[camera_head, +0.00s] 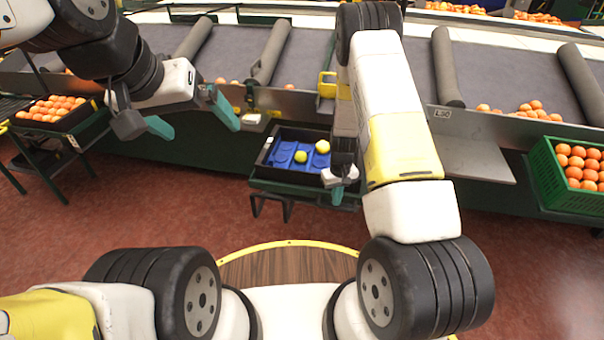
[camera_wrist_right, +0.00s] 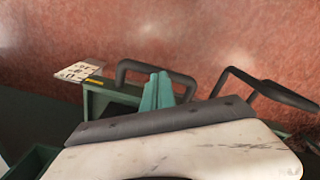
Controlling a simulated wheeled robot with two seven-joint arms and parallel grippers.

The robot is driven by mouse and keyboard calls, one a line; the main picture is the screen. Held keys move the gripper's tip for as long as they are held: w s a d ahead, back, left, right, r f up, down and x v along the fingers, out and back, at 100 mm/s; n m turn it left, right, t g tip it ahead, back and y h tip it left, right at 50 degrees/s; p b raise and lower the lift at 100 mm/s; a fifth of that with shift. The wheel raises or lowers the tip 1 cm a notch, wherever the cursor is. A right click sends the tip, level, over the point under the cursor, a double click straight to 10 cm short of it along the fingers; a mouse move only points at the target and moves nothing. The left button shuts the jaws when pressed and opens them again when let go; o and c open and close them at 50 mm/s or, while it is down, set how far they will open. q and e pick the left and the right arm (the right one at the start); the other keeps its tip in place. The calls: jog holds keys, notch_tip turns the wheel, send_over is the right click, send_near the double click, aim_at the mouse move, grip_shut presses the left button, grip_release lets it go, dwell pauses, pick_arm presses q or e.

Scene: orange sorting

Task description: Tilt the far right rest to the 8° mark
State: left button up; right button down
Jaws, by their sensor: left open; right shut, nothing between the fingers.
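A green rest (camera_head: 300,188) with dark loop bars below it stands at the front of the line and bears a black crate. I cannot tell whether it is the far right rest. In the right wrist view a green part (camera_wrist_right: 112,97) has a dark loop handle (camera_wrist_right: 150,67) and a white plate with dark marks (camera_wrist_right: 78,71), too small to read. My right gripper (camera_head: 340,190) is shut and empty at the rest's right end. Its fingertips (camera_wrist_right: 158,80) overlap the loop handle in view; contact is unclear. My left gripper (camera_head: 205,132) is open and empty, up and left of the crate.
The black crate (camera_head: 262,160) has a blue insert and yellow-green fruit. A green crate of oranges (camera_head: 545,180) stands at the right, beside a grey metal ledge (camera_head: 475,160). Another crate of oranges (camera_head: 75,122) stands at the left. The red floor (camera_head: 130,210) in front is clear.

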jog(key=shift+f, duration=1.85)
dwell(1.2)
jog(key=shift+r, duration=4.55)
jog(key=s+a+r+m+t+y, duration=0.1)
jog(key=s+r+t, duration=0.15)
jog(key=r, duration=1.15)
jog(key=s+a+r+t+y, duration=0.1)
jog(key=s+r, duration=0.2)
jog(key=r, duration=1)
jog(key=s+r+t, duration=0.1)
jog(key=s+r, duration=0.6)
jog(key=s, duration=0.2)
jog(key=s+r+m+t, duration=0.1)
jog(key=s+r, duration=0.5)
jog(key=s, duration=0.3)
jog(key=shift+s+r+t, duration=0.35)
jog(key=shift+s+r, duration=0.05)
jog(key=shift+a, duration=0.1)
